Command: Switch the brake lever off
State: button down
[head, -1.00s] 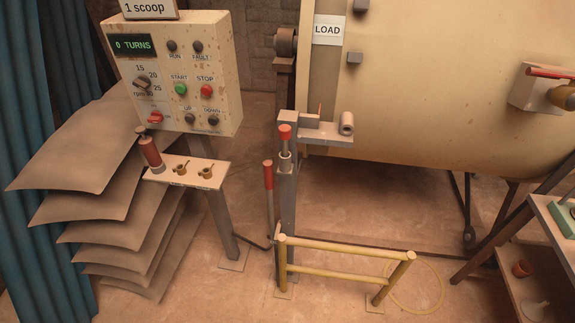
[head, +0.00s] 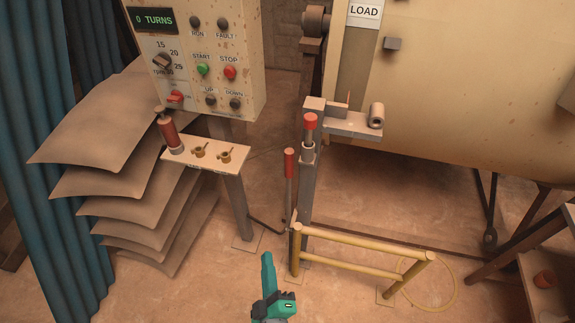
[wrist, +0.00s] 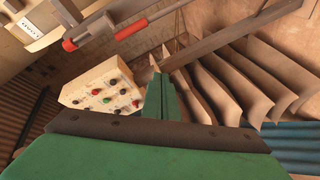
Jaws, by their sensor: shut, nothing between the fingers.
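The brake lever (head: 289,165) looks to be the upright rod with a red grip, left of a grey post; no label on it is readable. It stands nearly vertical. In the wrist view, a red grip on a rod (wrist: 130,29) shows at the top, apart from my fingers. My teal gripper (head: 267,258) is at the bottom of the head view, left of the yellow rail and below the lever in the picture. Its fingers (wrist: 160,88) are shut and empty, touching nothing that I can see.
A red-capped plunger (head: 310,122) stands on the grey post (head: 306,195). A yellow guard rail (head: 365,247) stands in front of it. The large drum (head: 460,90) fills the upper right.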

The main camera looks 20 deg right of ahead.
aim_at(289, 157)
jog(key=w+d+r+n+h, duration=0.1)
jog(key=w+d, duration=0.3)
jog(key=w, duration=0.4)
jog(key=w+d+r+n+h, duration=0.1)
jog(key=w+d+r+n, duration=0.1)
jog(key=w+d, duration=0.3)
jog(key=w+d+r+n+h, duration=0.1)
jog(key=w+d+r, duration=0.3)
jog(key=w, duration=0.7)
jog(key=shift+w+d+r+n+h, duration=0.1)
jog(key=shift+w+d+n+h, duration=0.25)
jog(key=shift+d, duration=0.35)
jog(key=shift+d, duration=0.1)
